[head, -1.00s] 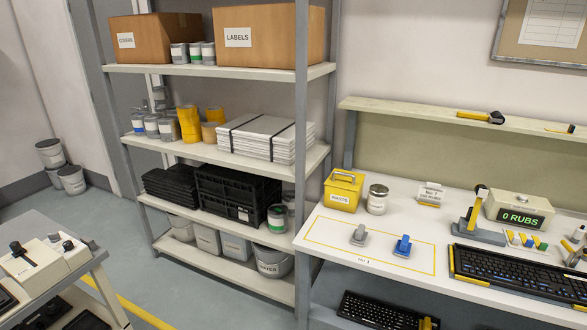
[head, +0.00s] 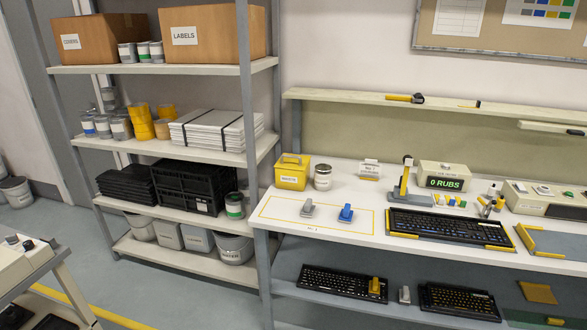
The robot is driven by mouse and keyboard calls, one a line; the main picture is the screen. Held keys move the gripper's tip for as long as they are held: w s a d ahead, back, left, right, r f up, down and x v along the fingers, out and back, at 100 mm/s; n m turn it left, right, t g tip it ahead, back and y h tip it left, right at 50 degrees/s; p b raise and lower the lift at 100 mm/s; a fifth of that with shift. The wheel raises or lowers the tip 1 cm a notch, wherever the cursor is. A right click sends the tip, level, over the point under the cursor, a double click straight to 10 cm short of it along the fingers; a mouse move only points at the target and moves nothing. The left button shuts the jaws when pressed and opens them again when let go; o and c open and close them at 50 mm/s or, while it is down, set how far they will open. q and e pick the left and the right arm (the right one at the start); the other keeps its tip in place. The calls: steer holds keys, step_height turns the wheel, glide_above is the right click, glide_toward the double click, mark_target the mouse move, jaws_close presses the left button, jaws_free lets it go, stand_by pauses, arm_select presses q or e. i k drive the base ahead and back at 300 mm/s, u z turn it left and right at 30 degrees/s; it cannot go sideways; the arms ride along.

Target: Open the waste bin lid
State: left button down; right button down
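A small yellow bin (head: 292,172) with a white label, which seems to read "WASTE", stands on the white workbench at its back left. Its yellow lid (head: 293,160), with a handle on top, looks shut. A metal-lidded jar (head: 322,177) stands just to its right. Neither of my grippers is in the head view.
A loaded shelf rack (head: 175,150) stands left. Floor (head: 200,298) is clear between.

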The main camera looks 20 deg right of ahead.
mark_target(287, 160)
steer(key=u, duration=1.05)
steer(key=i, duration=2.45)
steer(key=z, duration=1.45)
steer(key=i, duration=0.6)
steer(key=z, duration=0.55)
